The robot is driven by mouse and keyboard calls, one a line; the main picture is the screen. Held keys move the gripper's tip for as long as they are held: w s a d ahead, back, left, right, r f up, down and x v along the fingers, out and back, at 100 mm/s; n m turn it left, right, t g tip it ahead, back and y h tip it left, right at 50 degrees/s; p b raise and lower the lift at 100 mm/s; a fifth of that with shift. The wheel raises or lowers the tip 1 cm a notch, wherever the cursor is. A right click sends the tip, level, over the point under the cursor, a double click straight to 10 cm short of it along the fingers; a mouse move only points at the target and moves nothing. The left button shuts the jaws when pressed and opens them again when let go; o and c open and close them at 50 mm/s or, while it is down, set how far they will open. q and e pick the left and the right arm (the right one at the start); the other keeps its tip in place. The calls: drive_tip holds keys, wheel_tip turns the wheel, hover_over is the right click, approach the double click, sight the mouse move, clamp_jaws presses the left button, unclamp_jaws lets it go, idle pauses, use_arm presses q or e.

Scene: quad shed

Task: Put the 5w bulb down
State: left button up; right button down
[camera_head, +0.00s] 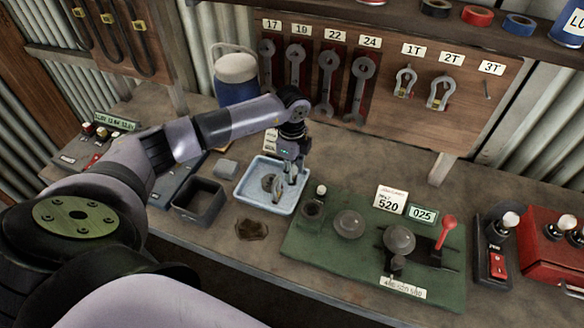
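My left gripper (285,180) points down over the pale blue tray (246,206), its fingertips low inside the tray. A round grey-brown piece (268,182) lies in the tray beside the fingers. A small pale shape shows at the fingertips, too small to tell whether it is the 5w bulb or part of a finger. Whether the fingers are shut on anything is unclear. A small white-topped bulb (321,190) stands upright at the left edge of the green mat (340,262). Bulbs also stand in a rack (88,130) at the far left, under a label strip. My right gripper is not in view.
A dark open box (199,201) stands left of the tray. The mat holds round metal parts and a red-knobbed lever (446,232). A black switch box (493,258) and red case (552,240) stand right. A blue jug (237,78) stands behind.

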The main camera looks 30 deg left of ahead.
use_arm(q)
drive_tip(key=shift+o, duration=1.7)
drive_tip(key=shift+r, duration=0.25)
drive_tip(key=shift+w+r, duration=0.1)
drive_tip(key=shift+r, duration=0.15)
wheel_tip(320, 180, up, 11)
drive_tip(key=b, duration=0.4)
drive_tip(key=shift+r, duration=0.2)
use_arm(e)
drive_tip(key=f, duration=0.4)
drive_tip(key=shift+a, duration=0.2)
use_arm(q)
drive_tip(key=shift+f, duration=0.1)
